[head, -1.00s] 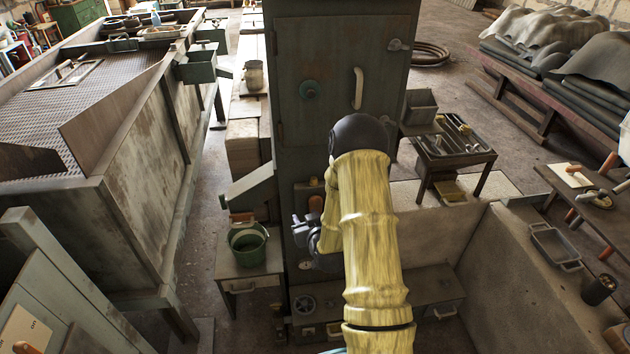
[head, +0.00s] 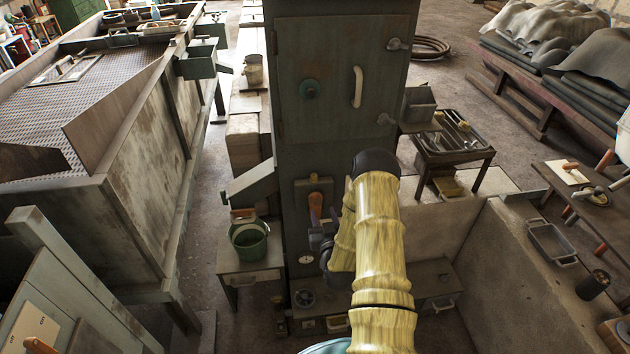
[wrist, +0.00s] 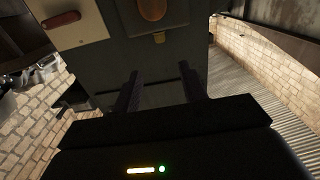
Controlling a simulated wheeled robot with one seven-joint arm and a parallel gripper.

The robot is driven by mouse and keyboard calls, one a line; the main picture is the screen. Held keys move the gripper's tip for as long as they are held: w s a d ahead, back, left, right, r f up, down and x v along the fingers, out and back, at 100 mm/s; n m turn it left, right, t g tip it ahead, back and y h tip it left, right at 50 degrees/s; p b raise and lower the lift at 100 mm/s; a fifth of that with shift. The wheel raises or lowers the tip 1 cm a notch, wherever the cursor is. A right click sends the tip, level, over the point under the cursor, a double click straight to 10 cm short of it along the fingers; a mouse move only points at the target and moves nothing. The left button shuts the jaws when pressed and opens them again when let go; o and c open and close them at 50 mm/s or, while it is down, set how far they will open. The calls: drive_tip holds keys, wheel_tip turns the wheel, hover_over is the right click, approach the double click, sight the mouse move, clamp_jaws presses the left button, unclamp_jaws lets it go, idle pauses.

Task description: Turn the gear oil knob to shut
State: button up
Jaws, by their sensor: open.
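My gripper (head: 322,232) is in front of the lower front of the tall dark cabinet (head: 340,60), partly hidden by my arm. In the wrist view its two dark fingers (wrist: 161,88) stand apart with nothing between them. Beyond the fingertips is a dark panel with a rounded orange-brown part (wrist: 152,9) and a small tan tab below it. An orange-brown handle on a plate (head: 315,200) shows just above my gripper in the head view. I cannot read which control is the gear oil knob.
A small dial (head: 305,260) and a dark handwheel (head: 304,298) sit low on the cabinet. A red handle on a pale plate (wrist: 60,20) shows at upper left in the wrist view.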

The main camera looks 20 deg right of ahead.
sight(315, 178)
drive_tip(key=p+x, duration=0.4)
drive_tip(key=x, duration=1.2)
drive_tip(key=shift+c, duration=0.4)
clamp_jaws()
drive_tip(key=shift+d, duration=0.1)
drive_tip(key=shift+n+y+b, duration=0.3)
drive_tip(key=shift+b, duration=0.2)
drive_tip(key=shift+d+f+n+y+b, duration=0.15)
drive_tip(key=shift+n+y+b, duration=0.35)
drive_tip(key=shift+y+b, duration=0.45)
drive_tip(key=shift+d+n+t+y+b, duration=0.1)
drive_tip(key=shift+n+t+y+b, duration=0.2)
drive_tip(key=shift+n+y+b, duration=0.4)
drive_tip(key=shift+r+y+b, duration=0.2)
drive_tip(key=shift+y+b, duration=0.1)
drive_tip(key=shift+y, duration=0.05)
drive_tip(key=shift+r, duration=0.1)
